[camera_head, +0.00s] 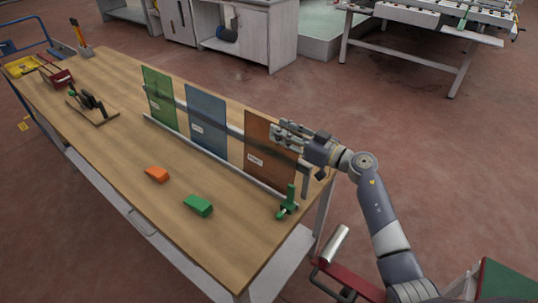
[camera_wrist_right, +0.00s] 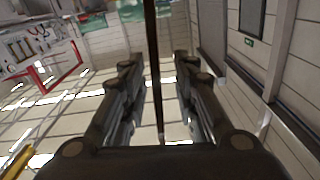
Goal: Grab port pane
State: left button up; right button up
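Three panes stand upright in a rack on the wooden table in the head view: a green pane (camera_head: 160,98), a blue pane (camera_head: 206,118) and a brown pane (camera_head: 268,140). Each has a small white label, too small to read. My right gripper (camera_head: 284,134) is at the upper right edge of the brown pane. In the right wrist view, the open fingers (camera_wrist_right: 155,95) stand on both sides of a thin dark pane edge (camera_wrist_right: 156,70), with a gap on each side. My left gripper is not in view.
The table (camera_head: 120,150) also holds an orange block (camera_head: 157,174), a green block (camera_head: 198,205), a green clamp-like piece (camera_head: 288,204) by the rack's near end, and a dark stand (camera_head: 93,106) at the far left.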

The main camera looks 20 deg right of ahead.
jog(key=shift+x, duration=1.05)
jog(key=shift+s+d, duration=0.1)
jog(key=shift+c, duration=0.6)
grip_shut()
jog(key=shift+r, duration=0.15)
